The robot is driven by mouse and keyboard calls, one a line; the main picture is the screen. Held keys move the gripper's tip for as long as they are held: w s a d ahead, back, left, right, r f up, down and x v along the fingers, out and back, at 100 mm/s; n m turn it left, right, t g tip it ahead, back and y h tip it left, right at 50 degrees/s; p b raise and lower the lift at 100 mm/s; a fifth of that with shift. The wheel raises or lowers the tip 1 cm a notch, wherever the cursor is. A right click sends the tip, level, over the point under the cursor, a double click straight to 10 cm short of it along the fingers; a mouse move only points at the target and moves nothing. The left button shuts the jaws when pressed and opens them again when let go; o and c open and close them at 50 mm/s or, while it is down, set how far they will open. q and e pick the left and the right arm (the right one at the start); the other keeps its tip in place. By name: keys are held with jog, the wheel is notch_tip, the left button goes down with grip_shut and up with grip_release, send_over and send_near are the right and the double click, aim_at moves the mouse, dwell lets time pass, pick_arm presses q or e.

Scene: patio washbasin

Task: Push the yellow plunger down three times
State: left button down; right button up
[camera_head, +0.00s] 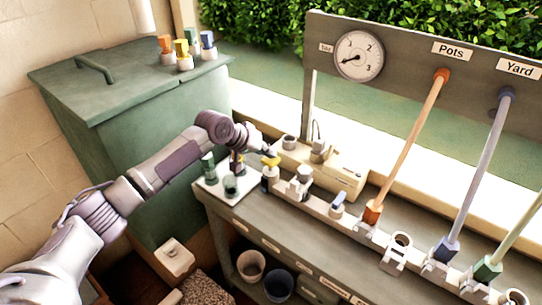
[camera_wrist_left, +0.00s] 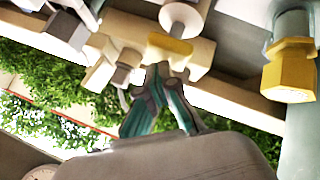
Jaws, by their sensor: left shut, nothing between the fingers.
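The yellow plunger (camera_head: 271,161) stands at the left end of the bench fittings, next to a white tray. My left gripper (camera_head: 268,152) is shut and empty, its tips right at the plunger's top; I cannot tell whether they touch. In the left wrist view, the closed fingertips (camera_wrist_left: 157,70) point at a yellow part (camera_wrist_left: 170,44) under a white round piece. Another yellow block (camera_wrist_left: 290,72) shows at the right of that view. My right gripper is in neither view.
A white tray (camera_head: 246,187) with small bottles lies left of the plunger. A pale rail with fittings (camera_head: 302,178) runs right along the bench. A gauge (camera_head: 359,56) sits on the back panel. A green bin (camera_head: 150,140) stands behind my left arm.

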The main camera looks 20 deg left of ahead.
pick_arm(q)
jog(key=shift+s+f, duration=0.1)
jog(key=shift+f, duration=0.6)
dwell(0.3)
jog(key=shift+r+p, duration=1.2)
jog(key=shift+r, duration=0.1)
notch_tip(320, 180, up, 6)
jog(key=p, duration=0.7)
jog(key=shift+d, duration=0.1)
dwell(1.3)
